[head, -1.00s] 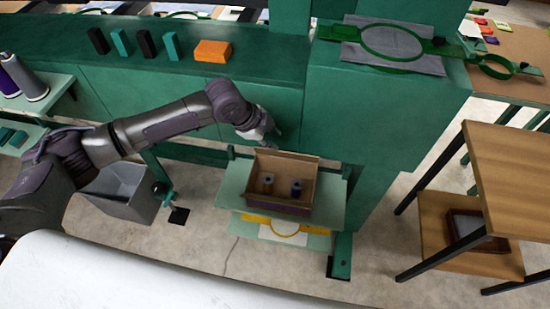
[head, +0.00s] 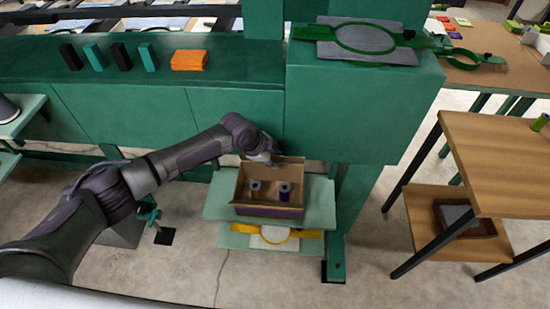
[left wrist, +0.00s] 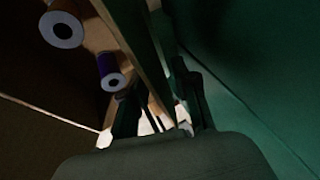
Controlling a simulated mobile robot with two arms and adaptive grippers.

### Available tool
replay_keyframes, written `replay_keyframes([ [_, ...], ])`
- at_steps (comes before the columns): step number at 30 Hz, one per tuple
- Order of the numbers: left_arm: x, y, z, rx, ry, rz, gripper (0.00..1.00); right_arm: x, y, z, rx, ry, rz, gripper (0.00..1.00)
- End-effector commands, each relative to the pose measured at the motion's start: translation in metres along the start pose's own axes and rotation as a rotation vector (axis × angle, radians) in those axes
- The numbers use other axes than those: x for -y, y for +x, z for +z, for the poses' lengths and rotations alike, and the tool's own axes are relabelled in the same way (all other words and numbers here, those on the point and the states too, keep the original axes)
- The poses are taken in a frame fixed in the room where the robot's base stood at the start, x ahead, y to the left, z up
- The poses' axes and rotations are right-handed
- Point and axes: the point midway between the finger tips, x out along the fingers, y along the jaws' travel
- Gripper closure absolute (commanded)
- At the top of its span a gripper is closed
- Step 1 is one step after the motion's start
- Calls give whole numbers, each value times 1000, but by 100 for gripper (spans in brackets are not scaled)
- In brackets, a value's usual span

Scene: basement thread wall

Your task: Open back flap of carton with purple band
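The brown carton (head: 297,196) with a purple band (head: 265,212) low on its front stands on a pale green shelf in the head view. Its top is open to view, and two spools stand inside, one gold-brown (head: 255,189) and one purple (head: 285,191). The back panel rises at its far side. My left gripper (head: 268,158) is at the carton's back edge, its tips partly hidden. In the left wrist view its fingers (left wrist: 163,116) are apart, near the cardboard edge (left wrist: 140,45); contact cannot be told. My right gripper is out of view.
The green cabinet wall (head: 240,115) stands close behind the carton. A yellow hoop with white cloth (head: 272,236) lies on the lower shelf. A wooden table (head: 505,150) stands to the right. Floor in front is clear.

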Motion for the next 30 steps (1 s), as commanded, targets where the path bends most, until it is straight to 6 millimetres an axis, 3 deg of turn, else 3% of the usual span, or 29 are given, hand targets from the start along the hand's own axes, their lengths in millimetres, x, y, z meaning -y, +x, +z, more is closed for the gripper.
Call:
replay_keyframes([
  [11, 0, 6, 0, 1, 1, 0, 71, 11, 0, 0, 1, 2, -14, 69],
  [16, 0, 6, 0, 1, 1, 0, 99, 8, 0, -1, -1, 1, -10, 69],
  [24, 0, 6, 0, 1, -2, 3, 100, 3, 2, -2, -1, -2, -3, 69],
  [30, 6, 12, 2, 3, -51, 109, 100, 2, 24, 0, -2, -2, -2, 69],
])
